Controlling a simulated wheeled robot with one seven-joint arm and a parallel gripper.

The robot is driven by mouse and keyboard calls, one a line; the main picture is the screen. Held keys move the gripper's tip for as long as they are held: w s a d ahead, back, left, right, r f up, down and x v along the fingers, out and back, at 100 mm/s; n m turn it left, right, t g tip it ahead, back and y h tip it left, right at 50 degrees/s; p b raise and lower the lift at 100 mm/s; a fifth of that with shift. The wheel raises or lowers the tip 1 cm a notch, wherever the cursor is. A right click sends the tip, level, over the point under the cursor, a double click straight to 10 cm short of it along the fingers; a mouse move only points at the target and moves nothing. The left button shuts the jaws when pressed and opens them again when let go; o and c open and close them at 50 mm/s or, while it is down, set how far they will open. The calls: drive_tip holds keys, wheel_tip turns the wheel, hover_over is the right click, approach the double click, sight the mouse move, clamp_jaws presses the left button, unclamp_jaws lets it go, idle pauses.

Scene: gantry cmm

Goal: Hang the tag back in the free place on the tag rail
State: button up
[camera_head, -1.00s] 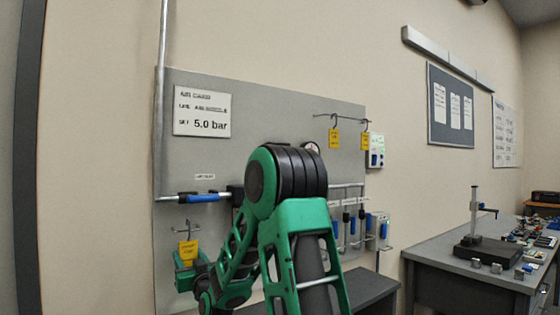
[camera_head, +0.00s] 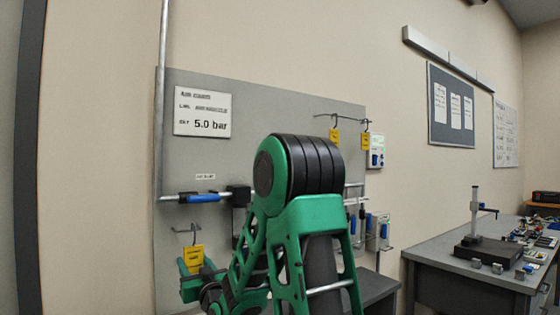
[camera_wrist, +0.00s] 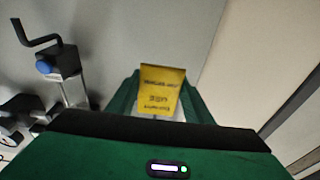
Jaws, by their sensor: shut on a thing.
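A yellow tag (camera_head: 194,257) with a wire hook rising above it is held by my gripper (camera_head: 188,270), low at the left of the grey wall panel. In the wrist view the tag (camera_wrist: 160,88) stands between the two green fingers of my gripper (camera_wrist: 160,100), which are shut on it. The tag rail (camera_head: 343,119) is a thin bar at the panel's upper right, well above and right of my gripper. Two yellow tags hang from it, one near its middle (camera_head: 335,138) and one at its right end (camera_head: 366,142). The rail's left part looks bare.
A pipe with a blue-handled valve (camera_head: 203,198) crosses the panel just above the held tag. A sign (camera_head: 202,111) is at upper left. My arm hides the panel's middle. A dark workbench (camera_head: 465,275) with a stand is at right.

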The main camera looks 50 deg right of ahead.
drive_tip(key=shift+r+v, duration=0.15)
drive_tip(key=shift+v, duration=0.7)
drive_tip(key=shift+r+v, duration=0.1)
drive_tip(key=shift+v, duration=0.75)
